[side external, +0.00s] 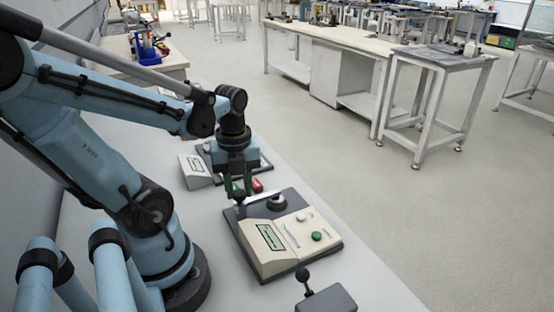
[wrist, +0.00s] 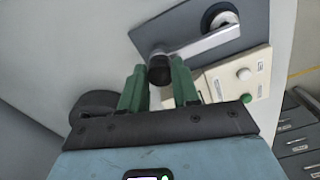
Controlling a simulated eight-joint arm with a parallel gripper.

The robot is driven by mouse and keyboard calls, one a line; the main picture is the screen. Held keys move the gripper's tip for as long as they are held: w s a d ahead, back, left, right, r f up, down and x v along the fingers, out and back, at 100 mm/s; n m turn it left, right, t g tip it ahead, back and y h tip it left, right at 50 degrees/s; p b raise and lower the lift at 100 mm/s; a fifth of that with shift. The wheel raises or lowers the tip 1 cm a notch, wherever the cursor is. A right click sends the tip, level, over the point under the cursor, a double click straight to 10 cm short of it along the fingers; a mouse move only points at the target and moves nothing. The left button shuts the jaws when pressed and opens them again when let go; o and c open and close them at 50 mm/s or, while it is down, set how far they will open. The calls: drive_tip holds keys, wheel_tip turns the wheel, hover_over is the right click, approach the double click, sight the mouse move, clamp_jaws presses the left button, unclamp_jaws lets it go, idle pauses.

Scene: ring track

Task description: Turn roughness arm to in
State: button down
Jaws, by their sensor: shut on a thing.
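The roughness arm is a metal lever (wrist: 205,41) on the dark plate of a beige instrument (side external: 272,245). In the wrist view it runs from a round pivot (wrist: 220,17) at upper right down to a black knob (wrist: 160,72) at its left end. My gripper (wrist: 160,80) has its green fingers on either side of this knob and is shut on it. In the side view my gripper (side external: 238,186) points down over the left back corner of the instrument. The lever is mostly hidden there, though its pivot (side external: 277,201) shows.
The instrument has a display, a green button (side external: 316,236) and a white knob. A second beige device (side external: 196,170) and a red object (side external: 257,185) stand behind it. A grey box with a black-knobbed lever (side external: 325,297) is at the front.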

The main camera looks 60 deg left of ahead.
sight(243, 191)
drive_tip(key=c, duration=0.8)
unclamp_jaws()
drive_tip(key=shift+r, duration=0.1)
drive_tip(key=shift+r, duration=5.95)
drive_tip(key=w+d+f+n+t, duration=0.1)
drive_tip(key=w+d+n+t, duration=0.1)
drive_tip(key=n, duration=0.5)
drive_tip(key=w+d+f+n+t, duration=0.2)
drive_tip(key=w+d+n, duration=0.2)
drive_tip(key=n, duration=0.3)
drive_tip(key=w+d+f+n+t, duration=0.2)
drive_tip(key=w+d+n+t, duration=0.1)
drive_tip(key=n, duration=0.4)
drive_tip(key=shift+w+d+f, duration=0.25)
drive_tip(key=shift+w+d, duration=0.2)
drive_tip(key=shift+w, duration=0.1)
